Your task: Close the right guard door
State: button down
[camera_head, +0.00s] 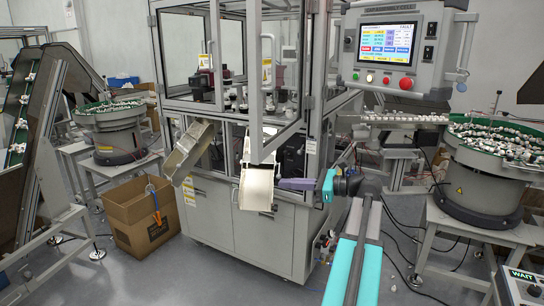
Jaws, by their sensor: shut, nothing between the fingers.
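The right guard door (256,100) is a grey metal frame with a clear panel. It stands swung outward from the machine, its free edge and low corner toward me, its hinge side at the right post. A pale upright handle (269,62) and a yellow warning label are near its free edge. My gripper (281,184) is shut and empty. It points left, below and a little right of the door's low corner, apart from the door in the picture. Its tips are beside the right metal chute; whether they touch it I cannot tell.
Two metal chutes, left (190,150) and right (257,186), stick out under the doors. A control panel (388,45) hangs at upper right. A bowl feeder (470,190) stands at right. A cardboard box (140,213) is on the floor at left. Floor in front of the cabinet is clear.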

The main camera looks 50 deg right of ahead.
aim_at(262, 151)
jog(key=s+d+r+m+t, duration=0.1)
jog(key=s+d+r+t, duration=0.1)
jog(key=s+r, duration=0.5)
notch_tip(262, 151, up, 3)
jog(key=shift+d+f, duration=0.2)
jog(key=shift+d, duration=0.45)
jog(key=shift+p+x, duration=1.1)
jog(key=shift+x, duration=5.8)
jog(key=shift+w+f, duration=0.1)
jog(key=shift+f, duration=0.05)
